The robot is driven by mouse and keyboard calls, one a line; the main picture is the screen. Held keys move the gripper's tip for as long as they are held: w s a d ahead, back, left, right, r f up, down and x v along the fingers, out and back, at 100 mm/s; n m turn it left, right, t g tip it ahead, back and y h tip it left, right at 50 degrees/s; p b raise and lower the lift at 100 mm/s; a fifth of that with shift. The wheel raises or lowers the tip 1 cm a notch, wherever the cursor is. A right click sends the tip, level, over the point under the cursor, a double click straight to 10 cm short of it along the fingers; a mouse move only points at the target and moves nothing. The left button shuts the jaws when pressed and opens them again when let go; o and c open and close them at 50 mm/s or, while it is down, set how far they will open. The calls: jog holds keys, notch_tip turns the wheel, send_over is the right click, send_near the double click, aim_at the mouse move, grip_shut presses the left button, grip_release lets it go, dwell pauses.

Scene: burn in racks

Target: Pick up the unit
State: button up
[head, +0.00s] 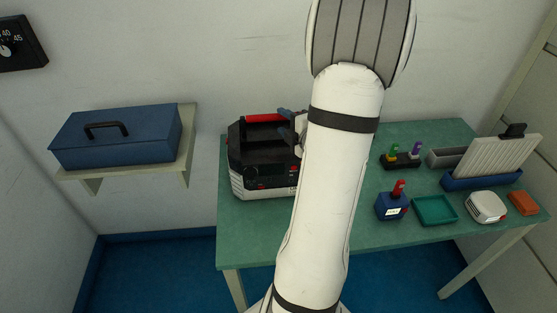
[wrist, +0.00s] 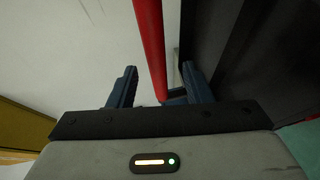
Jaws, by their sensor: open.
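The unit (head: 262,175) is a black and white device with a red top handle (head: 264,118) and a dark front panel. It stands on the left part of the green table, and my arm hides its right side. My gripper (head: 286,124) is at the unit's upper right, by the right end of the handle. In the wrist view, the two blue fingers of my gripper (wrist: 159,70) are open, with the red handle (wrist: 150,45) running between them. A gap shows on both sides of the handle. The unit's dark body (wrist: 235,50) fills the right of that view.
The green table (head: 240,235) also bears a blue block with a red knob (head: 391,208), a teal tray (head: 434,210), a white device (head: 486,206), an orange block (head: 523,203) and a rack with a pale panel (head: 497,158). A blue toolbox (head: 117,137) sits on a wall shelf at left.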

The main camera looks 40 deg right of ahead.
aim_at(279, 117)
jog(key=w, duration=0.2)
jog(key=w+p, duration=0.2)
jog(key=w, duration=0.1)
jog(key=shift+w+d+f, duration=0.25)
jog(key=shift+w+f, duration=0.1)
jog(key=shift+c, duration=0.4)
grip_shut()
jog(key=shift+f, duration=0.1)
dwell(0.5)
jog(key=shift+r, duration=0.3)
